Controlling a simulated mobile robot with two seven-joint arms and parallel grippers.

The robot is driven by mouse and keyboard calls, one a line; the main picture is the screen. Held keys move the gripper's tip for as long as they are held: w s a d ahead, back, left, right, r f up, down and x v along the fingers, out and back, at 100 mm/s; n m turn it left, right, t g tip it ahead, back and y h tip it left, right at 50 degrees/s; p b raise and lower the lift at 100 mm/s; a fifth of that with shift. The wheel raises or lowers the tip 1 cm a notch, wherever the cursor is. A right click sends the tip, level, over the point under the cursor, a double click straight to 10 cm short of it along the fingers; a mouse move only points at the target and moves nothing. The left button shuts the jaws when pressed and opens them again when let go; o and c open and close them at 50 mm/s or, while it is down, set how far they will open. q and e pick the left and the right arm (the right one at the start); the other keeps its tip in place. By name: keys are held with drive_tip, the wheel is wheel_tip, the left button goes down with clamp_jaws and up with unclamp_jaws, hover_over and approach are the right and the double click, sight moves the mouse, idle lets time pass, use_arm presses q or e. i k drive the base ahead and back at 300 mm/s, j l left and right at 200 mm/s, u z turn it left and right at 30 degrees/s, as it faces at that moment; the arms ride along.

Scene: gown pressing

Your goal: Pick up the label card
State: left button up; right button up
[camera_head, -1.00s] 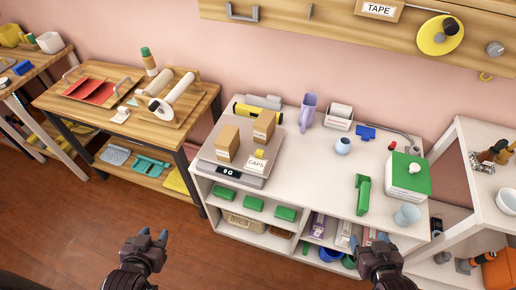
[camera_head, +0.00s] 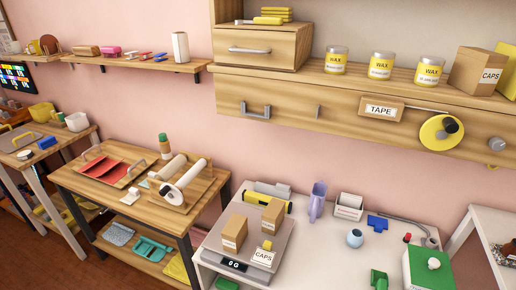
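A white label card (camera_head: 263,257) printed "CAPS" is at the front right of the grey scale (camera_head: 236,253) on the white table. A small yellow piece (camera_head: 267,245) is right behind it. Two brown cardboard boxes, one on the left (camera_head: 234,233) and one on the right (camera_head: 273,216), stand on the scale behind the card. The scale's display reads 0 g. Neither of my grippers is in view.
The white table (camera_head: 325,265) has a clear patch right of the scale. A purple pitcher (camera_head: 317,202), a small blue-grey jar (camera_head: 355,238) and a green box (camera_head: 428,270) stand around it. A wooden shelf unit (camera_head: 290,105) with a "TAPE" label (camera_head: 382,110) overhangs behind.

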sight(263, 256)
drive_tip(key=l+u, duration=0.1)
drive_tip(key=u, duration=1.5)
drive_tip(key=k+l+u, duration=0.1)
drive_tip(key=k+l, duration=0.25)
drive_tip(key=l, duration=0.15)
drive_tip(key=k+l, duration=0.4)
drive_tip(key=l+u, duration=0.05)
drive_tip(key=l, duration=0.1)
